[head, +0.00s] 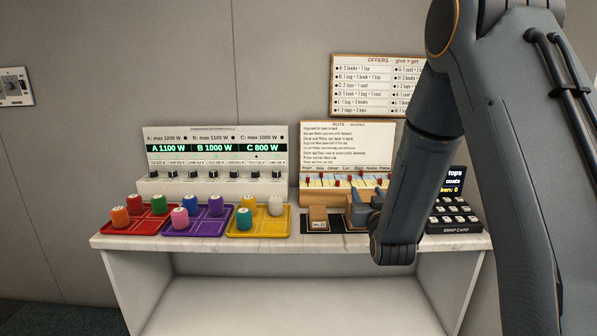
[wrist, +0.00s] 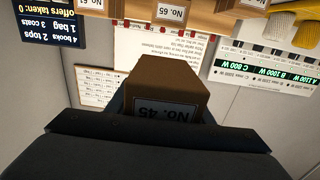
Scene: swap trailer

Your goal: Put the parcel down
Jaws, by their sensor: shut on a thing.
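The parcel (wrist: 165,85) is a brown box with a white label, No. 45. In the wrist view it sits in the middle, between the dark jaws of my gripper (wrist: 164,112), which is shut on it. In the head view my gripper (head: 362,210) is low over the right part of the counter, partly hidden by my arm. Whether the parcel touches anything below is hidden. Another labelled brown parcel (head: 319,218) stands on a black mat (head: 312,231), just left of my gripper. Labelled parcels, one No. 65 (wrist: 172,12), line the top edge of the wrist view.
The counter (head: 200,243) also holds red (head: 118,229), purple (head: 170,231) and yellow (head: 240,232) trays with coloured pieces. Behind stand a power panel (head: 212,150) and a rota board (head: 347,150) with sliders. A black keypad device (head: 453,222) is at right.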

